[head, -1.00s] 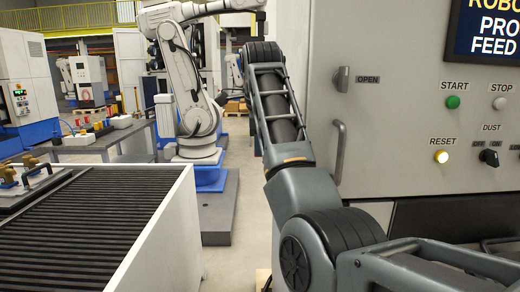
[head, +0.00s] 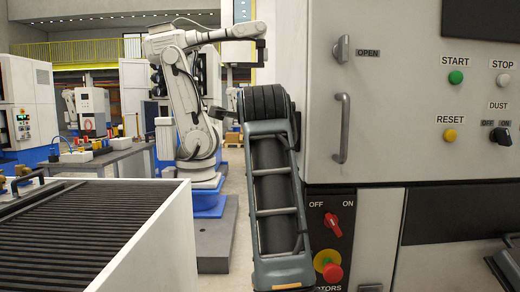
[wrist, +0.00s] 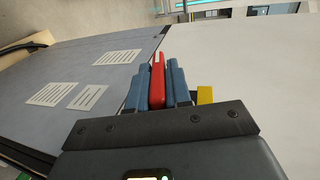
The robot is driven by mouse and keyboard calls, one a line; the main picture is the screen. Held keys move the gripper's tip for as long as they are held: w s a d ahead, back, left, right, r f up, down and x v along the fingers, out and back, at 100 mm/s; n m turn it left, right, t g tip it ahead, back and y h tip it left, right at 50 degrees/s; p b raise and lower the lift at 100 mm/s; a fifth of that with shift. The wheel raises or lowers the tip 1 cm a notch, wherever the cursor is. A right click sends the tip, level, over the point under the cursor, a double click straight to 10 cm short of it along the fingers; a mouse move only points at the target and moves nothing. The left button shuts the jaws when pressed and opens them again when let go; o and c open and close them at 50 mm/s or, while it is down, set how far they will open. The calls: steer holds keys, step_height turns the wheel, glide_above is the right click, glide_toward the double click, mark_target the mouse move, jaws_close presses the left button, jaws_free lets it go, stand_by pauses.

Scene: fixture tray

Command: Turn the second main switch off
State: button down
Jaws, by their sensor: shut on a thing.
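In the wrist view my gripper (wrist: 157,70) has its two blue fingers on either side of a red handle (wrist: 157,86) and is shut on it. A yellow piece (wrist: 205,95) shows just right of the fingers. Where this handle is fixed is mostly hidden by the gripper. In the head view my arm rises in front of the machine and the gripper itself is out of sight. A red rotary switch (head: 334,225) sits below OFF and ON labels on the machine's lower dark panel. I cannot tell whether it is the held one.
The grey cabinet (head: 395,130) carries a dark screen (head: 481,19), a handle (head: 343,128), buttons and a black DUST switch (head: 500,136). A red emergency button (head: 332,273) is low beside my arm. A slatted conveyor (head: 75,230) stands left; a white robot arm is behind.

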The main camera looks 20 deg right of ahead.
steer(key=shift+f+t+h+b, duration=0.2)
steer(key=shift+t+b, duration=0.35)
steer(key=shift+b, duration=0.3)
steer(key=shift+f+t+h+b, duration=0.2)
steer(key=shift+t+b, duration=0.35)
steer(key=shift+b, duration=0.25)
steer(key=shift+r, duration=0.1)
steer(key=shift+r+t+b, duration=0.15)
steer(key=shift+t+b, duration=0.25)
steer(key=shift+b, duration=0.05)
steer(key=c, duration=1.1)
jaws_free()
steer(key=shift+c, duration=0.2)
steer(key=v, duration=0.8)
steer(key=shift+w, duration=0.1)
